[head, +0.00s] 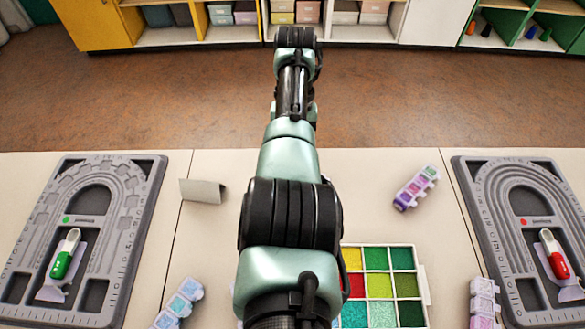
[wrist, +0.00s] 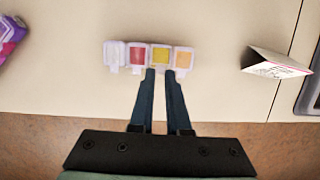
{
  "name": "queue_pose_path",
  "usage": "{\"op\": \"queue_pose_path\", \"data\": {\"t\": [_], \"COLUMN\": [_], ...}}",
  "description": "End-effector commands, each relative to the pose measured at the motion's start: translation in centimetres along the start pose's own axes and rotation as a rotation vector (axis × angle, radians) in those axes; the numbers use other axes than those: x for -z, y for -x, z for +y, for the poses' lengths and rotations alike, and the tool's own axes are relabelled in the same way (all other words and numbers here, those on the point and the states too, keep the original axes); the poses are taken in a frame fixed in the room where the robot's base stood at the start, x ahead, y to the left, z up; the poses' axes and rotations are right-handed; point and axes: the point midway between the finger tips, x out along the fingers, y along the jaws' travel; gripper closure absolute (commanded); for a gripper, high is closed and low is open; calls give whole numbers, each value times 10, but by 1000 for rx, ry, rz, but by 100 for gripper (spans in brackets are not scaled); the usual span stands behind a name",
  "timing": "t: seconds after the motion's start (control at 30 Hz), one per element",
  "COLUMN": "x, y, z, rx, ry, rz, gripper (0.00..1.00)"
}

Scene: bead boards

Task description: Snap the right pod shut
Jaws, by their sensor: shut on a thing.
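A row of small joined pods lies on the pale table near its far edge, in the wrist view: a whitish pod (wrist: 115,54), a red pod (wrist: 137,55), a yellow pod (wrist: 160,54) and an orange pod (wrist: 183,57) at the right end. Whether each lid is open or shut is too small to tell. My gripper (wrist: 161,72) has its two dark fingertips close together at the near edge of the yellow pod, shut on it there. In the head view my arm hides this row and the gripper.
A folded white card (head: 203,190) stands to the left; it also shows in the wrist view (wrist: 279,62). A bead tray (head: 408,245) and two grey bead boards (head: 142,205) (head: 460,185) flank my arm.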

Motion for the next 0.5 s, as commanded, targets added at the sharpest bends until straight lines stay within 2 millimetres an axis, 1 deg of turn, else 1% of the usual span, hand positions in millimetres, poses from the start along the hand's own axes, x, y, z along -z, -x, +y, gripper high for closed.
{"op": "queue_pose_path", "data": {"t": [0.03, 0.5], "x": [2, 2], "y": [-6, -3], "z": [0, 0], "rx": [0, 0], "ry": [0, 0], "rz": [-8, -35], "gripper": [100, 100]}}
